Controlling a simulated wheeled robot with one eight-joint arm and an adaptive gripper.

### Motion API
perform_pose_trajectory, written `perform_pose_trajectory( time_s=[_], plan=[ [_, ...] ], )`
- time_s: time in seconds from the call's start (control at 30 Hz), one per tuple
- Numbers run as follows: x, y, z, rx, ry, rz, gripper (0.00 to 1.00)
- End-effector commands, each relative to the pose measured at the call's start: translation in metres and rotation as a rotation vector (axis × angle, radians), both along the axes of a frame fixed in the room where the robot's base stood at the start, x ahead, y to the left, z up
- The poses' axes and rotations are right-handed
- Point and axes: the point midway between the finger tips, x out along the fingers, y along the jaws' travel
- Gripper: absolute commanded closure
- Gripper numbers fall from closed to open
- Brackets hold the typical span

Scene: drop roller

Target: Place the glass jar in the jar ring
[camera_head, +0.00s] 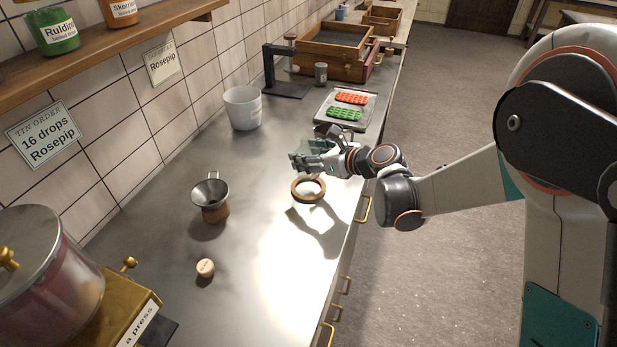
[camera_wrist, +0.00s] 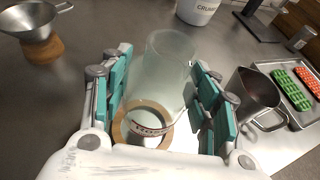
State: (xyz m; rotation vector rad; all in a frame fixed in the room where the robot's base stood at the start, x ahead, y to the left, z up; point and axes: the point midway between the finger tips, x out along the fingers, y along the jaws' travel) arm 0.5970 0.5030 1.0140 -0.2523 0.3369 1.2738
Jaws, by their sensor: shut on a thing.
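The clear glass jar (camera_wrist: 163,72) is between the teal-padded fingers of my gripper (camera_wrist: 160,88), which is shut on it. In the wrist view the jar is tilted across the picture, and its red-and-white band overlaps the wooden jar ring (camera_wrist: 126,132). In the head view my gripper (camera_head: 312,158) is just above and behind the jar ring (camera_head: 308,196), which lies on the counter near its front edge. The jar is hard to make out there, partly hidden by the fingers. It looks raised over the ring; the exact gap cannot be told.
A metal jug (camera_wrist: 250,97) stands close to the right finger, beside a tray (camera_head: 361,117) with red and green moulds. A funnel on a wooden stand (camera_head: 210,197), a cork (camera_head: 205,267) and a white bucket (camera_head: 243,107) stand left. Counter around the ring is clear at the front.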

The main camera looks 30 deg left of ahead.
Motion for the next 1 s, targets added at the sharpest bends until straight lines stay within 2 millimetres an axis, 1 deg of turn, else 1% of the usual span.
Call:
perform_pose_trajectory(
  time_s=[0.03, 0.1, 0.27, 0.37, 0.5, 0.57, 0.83, 0.97, 1.0],
  plan=[
    [0.000, 0.000, -0.010, 0.000, 0.000, 0.000, 0.75],
    [0.000, 0.000, -0.016, 0.000, 0.000, 0.000, 0.75],
    [0.000, 0.000, -0.024, 0.000, 0.000, 0.000, 0.75],
    [0.000, 0.000, -0.034, 0.000, 0.000, 0.000, 0.75],
    [0.000, 0.000, -0.056, 0.000, 0.000, 0.000, 0.75],
    [0.000, 0.000, -0.062, 0.000, 0.000, 0.000, 0.75],
    [0.000, 0.000, -0.063, 0.000, 0.000, 0.000, 0.75],
    [0.000, 0.000, -0.067, 0.000, 0.000, 0.000, 0.75],
    [0.000, 0.000, -0.066, 0.000, 0.000, 0.000, 0.36]
  ],
)
